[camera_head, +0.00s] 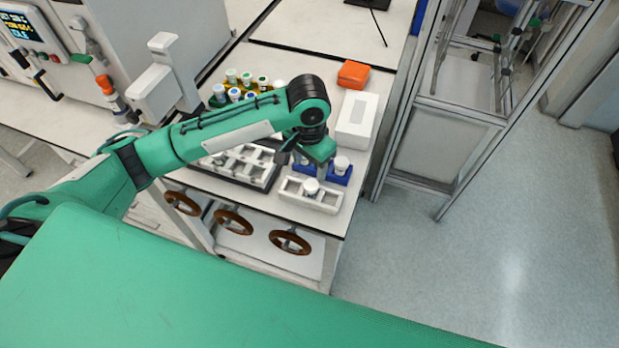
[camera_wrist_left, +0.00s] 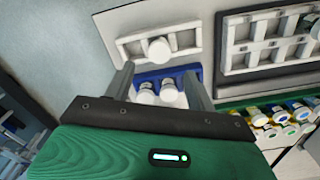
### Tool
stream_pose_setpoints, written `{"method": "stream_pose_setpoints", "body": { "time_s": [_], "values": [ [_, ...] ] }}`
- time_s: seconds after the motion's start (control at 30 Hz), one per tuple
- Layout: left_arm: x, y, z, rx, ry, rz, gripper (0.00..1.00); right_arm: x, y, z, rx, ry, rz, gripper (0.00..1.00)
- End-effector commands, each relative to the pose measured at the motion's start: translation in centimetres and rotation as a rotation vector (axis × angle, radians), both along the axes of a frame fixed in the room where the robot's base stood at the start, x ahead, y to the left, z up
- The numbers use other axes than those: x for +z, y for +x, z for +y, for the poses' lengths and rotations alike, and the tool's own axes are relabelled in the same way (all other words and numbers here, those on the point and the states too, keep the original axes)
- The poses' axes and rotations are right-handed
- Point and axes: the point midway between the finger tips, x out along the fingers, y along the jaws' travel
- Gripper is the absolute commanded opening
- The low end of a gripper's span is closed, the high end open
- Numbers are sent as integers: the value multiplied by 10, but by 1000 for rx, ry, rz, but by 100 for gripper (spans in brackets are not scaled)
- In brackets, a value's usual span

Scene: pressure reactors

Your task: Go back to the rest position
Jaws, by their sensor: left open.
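My left gripper (camera_head: 318,162) hangs above the front right of the bench, over a blue rack (camera_head: 341,178). In the left wrist view the gripper (camera_wrist_left: 158,72) is open, with nothing clasped between its fingers. Beyond the fingers, the blue rack (camera_wrist_left: 180,73) holds two white-capped vials (camera_wrist_left: 146,93). A white rack (camera_head: 326,206) in front of it holds one white-capped vial (camera_head: 311,187); this rack also shows in the left wrist view (camera_wrist_left: 190,38). My right gripper is in neither view.
A larger tray with white racks (camera_head: 262,182) lies left of the gripper. Several colour-capped bottles (camera_head: 248,80) stand behind my arm. A white box (camera_head: 356,120) and an orange box (camera_head: 353,74) are at the right. A metal frame (camera_head: 440,130) stands beyond the bench; the floor at right is clear.

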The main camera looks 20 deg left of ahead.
Motion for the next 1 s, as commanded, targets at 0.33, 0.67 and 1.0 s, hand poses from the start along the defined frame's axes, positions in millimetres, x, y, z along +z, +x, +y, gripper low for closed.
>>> {"method": "stream_pose_setpoints", "body": {
  "time_s": [0.33,0.67,1.0],
  "values": [
    [23,0,0,1,-1,1,56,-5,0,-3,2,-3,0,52],
    [22,0,0,1,-1,1,56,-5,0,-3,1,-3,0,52],
    [5,-17,-19,-38,-67,-17,56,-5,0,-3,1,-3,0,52]
  ]
}}
